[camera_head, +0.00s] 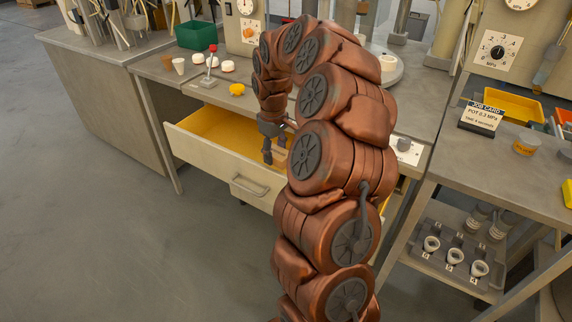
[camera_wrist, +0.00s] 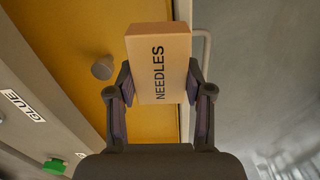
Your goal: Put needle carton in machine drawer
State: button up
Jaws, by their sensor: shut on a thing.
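The needle carton (camera_wrist: 165,68) is a tan box marked NEEDLES. My gripper (camera_wrist: 160,82) is shut on it, with one finger on each side. The machine drawer (camera_head: 184,144) is pulled open under the bench and has a yellow inside, also in the wrist view (camera_wrist: 65,35). My gripper (camera_head: 268,157) points down over the right part of the drawer in the head view. In the wrist view the carton overlaps the drawer's inside and its front edge; its height above the floor of the drawer is unclear. My arm hides the drawer's right end.
A small grey round thing (camera_wrist: 103,68) shows against the yellow inside. On the bench above stand a red-knobbed lever (camera_head: 212,62), a yellow piece (camera_head: 237,89) and a green bin (camera_head: 196,35). A side table with a job card (camera_head: 482,118) stands right. The left floor is clear.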

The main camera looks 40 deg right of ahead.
jog(key=s+d+f+n+b, duration=0.1)
jog(key=s+d+f, duration=0.5)
jog(key=d, duration=0.1)
jog(key=shift+a+f, duration=0.15)
jog(key=shift+f, duration=2.25)
jog(key=shift+a+f, duration=0.1)
jog(key=shift+f, duration=2.25)
jog(key=shift+f, duration=0.2)
jog(key=o, duration=1.1)
jog(key=shift+o, duration=0.2)
jog(key=shift+r, duration=0.1)
notch_tip(320, 180, up, 12)
jog(key=shift+r, duration=0.15)
